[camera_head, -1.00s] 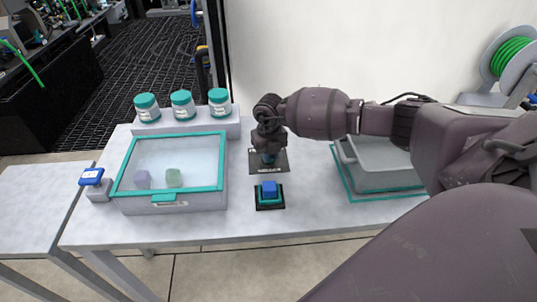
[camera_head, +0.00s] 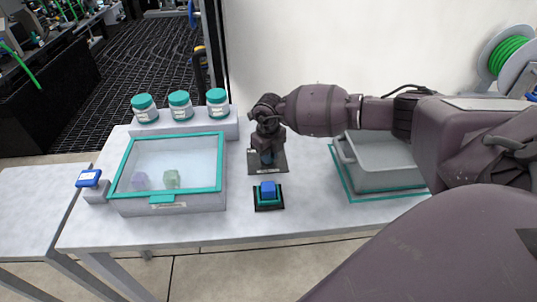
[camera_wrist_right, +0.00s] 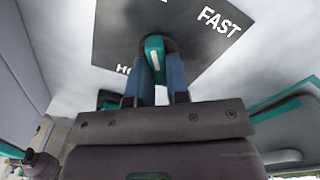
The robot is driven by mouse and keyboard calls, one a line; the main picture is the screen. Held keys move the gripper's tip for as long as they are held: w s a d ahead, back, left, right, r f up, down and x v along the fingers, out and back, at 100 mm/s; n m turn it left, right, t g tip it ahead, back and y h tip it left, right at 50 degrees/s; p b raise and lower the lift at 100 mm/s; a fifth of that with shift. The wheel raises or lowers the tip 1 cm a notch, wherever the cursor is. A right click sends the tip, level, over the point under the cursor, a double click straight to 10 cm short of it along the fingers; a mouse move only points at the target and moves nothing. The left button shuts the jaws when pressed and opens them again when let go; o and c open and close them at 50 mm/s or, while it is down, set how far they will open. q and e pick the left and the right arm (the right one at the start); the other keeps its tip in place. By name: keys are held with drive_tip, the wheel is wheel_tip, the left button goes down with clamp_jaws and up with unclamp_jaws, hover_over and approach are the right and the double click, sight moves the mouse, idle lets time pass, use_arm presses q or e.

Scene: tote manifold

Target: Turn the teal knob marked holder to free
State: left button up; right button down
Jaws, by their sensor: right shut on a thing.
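The teal knob (camera_wrist_right: 154,52) stands on a dark square plate (camera_wrist_right: 110,30) in the right wrist view, with "FAST" and part of another word lettered on it. The plate also shows in the head view (camera_head: 278,166), where the knob is hidden under my gripper. My right gripper (camera_wrist_right: 158,75) is shut on the knob, its two blue fingers on either side of it. In the head view, the right gripper (camera_head: 267,155) reaches down over the plate from above. My left gripper is not in view. The plate's remaining lettering is cut off or too small to read.
A clear-lidded box with a teal frame (camera_head: 221,165) holds two blocks, left of the plate. A grey tote (camera_head: 385,175) stands right. Several teal-lidded jars (camera_head: 180,105) stand on a ledge behind.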

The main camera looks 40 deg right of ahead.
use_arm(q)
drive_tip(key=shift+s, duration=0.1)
use_arm(e)
drive_tip(key=c, duration=1.1)
unclamp_jaws()
use_arm(q)
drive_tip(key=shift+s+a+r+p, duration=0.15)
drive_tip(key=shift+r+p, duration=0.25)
drive_tip(key=shift+p, duration=0.45)
use_arm(e)
wheel_tip(320, 180, up, 11)
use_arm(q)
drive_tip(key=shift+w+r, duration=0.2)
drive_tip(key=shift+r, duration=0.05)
use_arm(e)
drive_tip(key=shift+f, duration=0.1)
